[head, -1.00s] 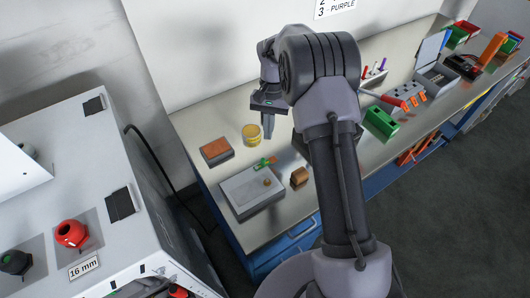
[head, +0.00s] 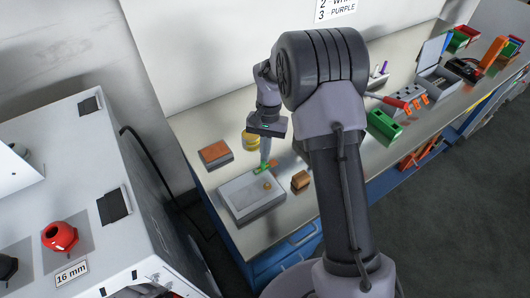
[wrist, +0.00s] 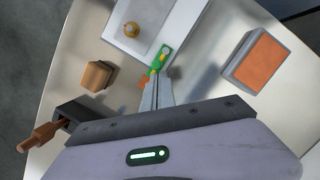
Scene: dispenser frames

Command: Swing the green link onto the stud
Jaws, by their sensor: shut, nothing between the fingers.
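The green link (head: 260,169) lies on the light grey plate (head: 236,203), near its back edge. My gripper (head: 265,161) is shut and empty, pointing down right at the link. In the wrist view its fingertips (wrist: 157,79) overlap the link's near end; I cannot tell whether they touch it. An orange piece beside the link is partly hidden.
A brown block (head: 300,180) stands close to the plate's right. A green block (head: 384,125) and other fixtures line the bench further right.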

